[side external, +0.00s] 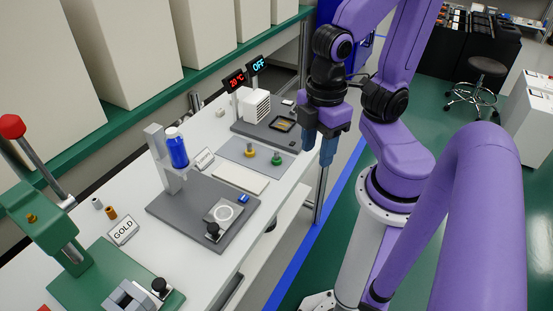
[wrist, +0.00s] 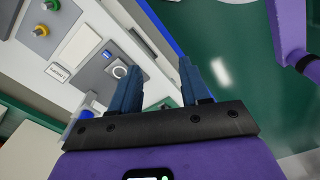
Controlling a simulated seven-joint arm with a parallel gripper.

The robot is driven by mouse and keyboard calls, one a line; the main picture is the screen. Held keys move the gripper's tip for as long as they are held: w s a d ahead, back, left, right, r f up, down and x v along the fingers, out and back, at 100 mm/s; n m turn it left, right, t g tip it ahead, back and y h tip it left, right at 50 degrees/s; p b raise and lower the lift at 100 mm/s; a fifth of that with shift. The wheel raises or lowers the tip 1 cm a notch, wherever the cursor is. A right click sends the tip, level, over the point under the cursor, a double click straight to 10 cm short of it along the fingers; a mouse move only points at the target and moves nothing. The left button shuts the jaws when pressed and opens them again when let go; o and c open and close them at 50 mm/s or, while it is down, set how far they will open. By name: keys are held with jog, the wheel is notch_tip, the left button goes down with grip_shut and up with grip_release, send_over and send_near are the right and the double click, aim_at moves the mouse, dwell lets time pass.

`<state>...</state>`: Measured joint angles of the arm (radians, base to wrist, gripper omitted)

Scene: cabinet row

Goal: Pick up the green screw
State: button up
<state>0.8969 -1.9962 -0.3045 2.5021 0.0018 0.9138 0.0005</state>
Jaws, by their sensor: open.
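The green screw (side external: 278,160) stands on a flat grey plate (side external: 234,146) on the white bench in the side external view. A similar yellow screw (side external: 249,156) stands to its left on the same plate. In the wrist view the green screw (wrist: 52,4) is at the top left edge, partly cut off, with the yellow screw (wrist: 40,31) below it. My gripper (side external: 316,156) is open and empty, to the right of the green screw and apart from it. In the wrist view its blue fingers (wrist: 158,66) are spread with only background between them.
A white pad (side external: 240,178) and a dark grey base with a blue bottle (side external: 177,148) stand nearer the camera. A dark device with a white box (side external: 257,106) and displays (side external: 258,65) stands behind. Green floor lies beyond the bench edge.

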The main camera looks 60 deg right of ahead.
jog(key=w+f+h, duration=0.5)
jog(key=w, duration=0.4)
jog(key=n+h, duration=0.5)
jog(key=h, duration=0.4)
send_near(275, 156)
jog(key=shift+g, duration=0.3)
jog(key=v, duration=0.5)
jog(key=shift+w+a+r, duration=0.1)
jog(key=shift+r, duration=0.35)
jog(key=shift+d+f, duration=0.35)
jog(key=shift+f, duration=0.05)
jog(key=x, duration=1.2)
jog(key=shift+x, duration=2.55)
jog(key=shift+r, duration=0.2)
grip_shut()
